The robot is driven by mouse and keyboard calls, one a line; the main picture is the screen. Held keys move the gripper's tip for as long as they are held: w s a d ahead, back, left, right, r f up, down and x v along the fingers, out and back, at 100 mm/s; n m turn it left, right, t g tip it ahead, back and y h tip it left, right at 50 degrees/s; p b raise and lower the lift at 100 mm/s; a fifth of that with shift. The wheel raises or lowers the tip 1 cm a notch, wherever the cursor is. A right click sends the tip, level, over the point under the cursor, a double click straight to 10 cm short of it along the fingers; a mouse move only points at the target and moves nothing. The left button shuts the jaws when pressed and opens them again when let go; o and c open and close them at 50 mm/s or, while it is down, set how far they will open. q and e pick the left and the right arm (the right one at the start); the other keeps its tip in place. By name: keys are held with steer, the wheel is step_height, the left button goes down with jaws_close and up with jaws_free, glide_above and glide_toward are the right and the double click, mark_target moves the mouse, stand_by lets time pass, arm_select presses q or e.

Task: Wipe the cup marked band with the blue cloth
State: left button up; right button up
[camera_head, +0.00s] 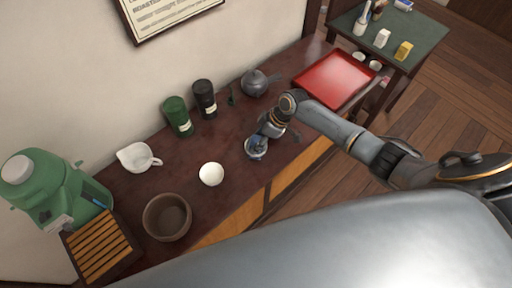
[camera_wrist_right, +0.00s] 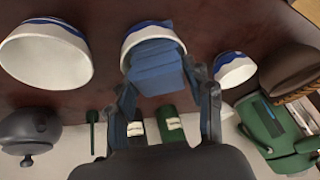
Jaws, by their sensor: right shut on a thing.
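My right gripper (camera_head: 262,136) is shut on the blue cloth (camera_wrist_right: 157,68), a folded block between its fingers. The cloth overlaps the mouth of a white cup with a blue band (camera_wrist_right: 150,33). Whether it touches the cup is unclear. Two more white cups with blue markings stand on either side in the wrist view, a larger-looking one (camera_wrist_right: 45,58) and a smaller-looking one (camera_wrist_right: 235,69). I cannot tell which cup the task's mark means. My left gripper is not in view.
On the dark counter stand a brown bowl (camera_head: 167,217), a white pitcher (camera_head: 137,158), green (camera_head: 178,116) and black (camera_head: 204,98) canisters, a grey teapot (camera_head: 254,83) and a red tray (camera_head: 335,80). A slatted wooden rack (camera_head: 101,249) and green dispenser (camera_head: 50,190) fill the left end.

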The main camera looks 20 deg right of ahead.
steer(key=m+t+h+p, duration=0.1)
steer(key=m+p, duration=0.2)
steer(key=m+t+h+p, duration=0.1)
steer(key=m+p, duration=0.2)
steer(key=m+t+p, duration=0.1)
steer(key=m+p, duration=0.2)
steer(key=p, duration=0.1)
steer(key=shift+w+d+r+h, duration=0.1)
steer(key=shift+r+h, duration=0.25)
steer(key=shift+h, duration=0.05)
steer(key=shift+f+m+h+b, duration=0.3)
steer(key=shift+f+m+b, duration=0.1)
steer(key=shift+m, duration=0.3)
steer(key=shift+w+d+m+t+h, duration=0.2)
steer(key=shift+m+t+h, duration=0.1)
steer(key=shift+m, duration=0.5)
